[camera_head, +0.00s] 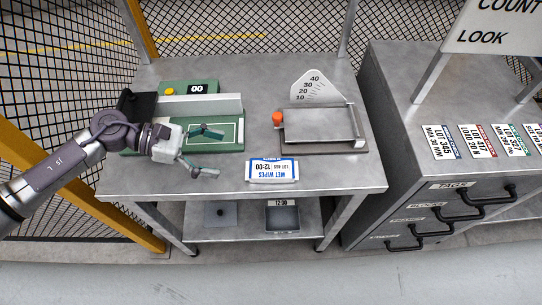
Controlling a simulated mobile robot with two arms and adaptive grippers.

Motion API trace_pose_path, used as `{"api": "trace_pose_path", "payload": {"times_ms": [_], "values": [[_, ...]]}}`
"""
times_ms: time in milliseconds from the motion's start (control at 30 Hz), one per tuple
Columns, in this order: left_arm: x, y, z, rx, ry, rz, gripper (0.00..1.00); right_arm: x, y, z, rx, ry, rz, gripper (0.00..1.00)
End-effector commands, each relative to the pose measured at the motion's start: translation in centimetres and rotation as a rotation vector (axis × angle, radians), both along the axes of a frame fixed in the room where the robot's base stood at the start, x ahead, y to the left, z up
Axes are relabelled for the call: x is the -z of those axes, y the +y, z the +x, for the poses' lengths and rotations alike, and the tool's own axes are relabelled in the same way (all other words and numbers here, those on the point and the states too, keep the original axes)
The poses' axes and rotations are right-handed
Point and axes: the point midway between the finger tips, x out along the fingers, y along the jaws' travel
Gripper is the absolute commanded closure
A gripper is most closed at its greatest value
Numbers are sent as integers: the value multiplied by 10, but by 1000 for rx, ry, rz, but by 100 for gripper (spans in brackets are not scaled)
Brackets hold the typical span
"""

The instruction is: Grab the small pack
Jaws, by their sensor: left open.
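The small pack (273,171) is white with blue edges and the words "WET WIPES". It lies near the front edge of the grey metal table (330,180), right of centre. My left gripper (213,152) comes in from the left. It is open and empty, with its fingers apart, over the front of the green device and to the left of the pack. It is not touching the pack. My right gripper does not show.
A green device (200,88) with a display reading "00" stands at the left. A scale with a grey tray (320,124) and an orange knob stands behind the pack. A lower shelf (250,240) holds small trays. A drawer cabinet (380,110) with labelled cards stands right. Mesh fencing is behind.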

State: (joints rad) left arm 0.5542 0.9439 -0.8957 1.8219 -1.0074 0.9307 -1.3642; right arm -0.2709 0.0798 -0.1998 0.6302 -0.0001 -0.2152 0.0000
Motion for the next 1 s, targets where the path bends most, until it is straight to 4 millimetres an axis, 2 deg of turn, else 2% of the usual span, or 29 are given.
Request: {"api": "trace_pose_path", "payload": {"times_ms": [133,267,367,500,633,800,1000], "values": [[8,-31,-1,1,2,-6,12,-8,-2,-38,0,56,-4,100],[17,-51,-2,0,2,-6,12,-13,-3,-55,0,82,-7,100],[22,-61,-2,-2,3,-6,12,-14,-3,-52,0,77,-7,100],[25,-68,-3,-1,3,-5,12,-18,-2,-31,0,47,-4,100],[32,-84,-6,-1,5,-7,12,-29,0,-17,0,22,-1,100],[43,-105,-8,-2,4,-7,12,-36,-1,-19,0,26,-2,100],[48,-111,-8,-3,2,-6,12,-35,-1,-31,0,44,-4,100]]}}
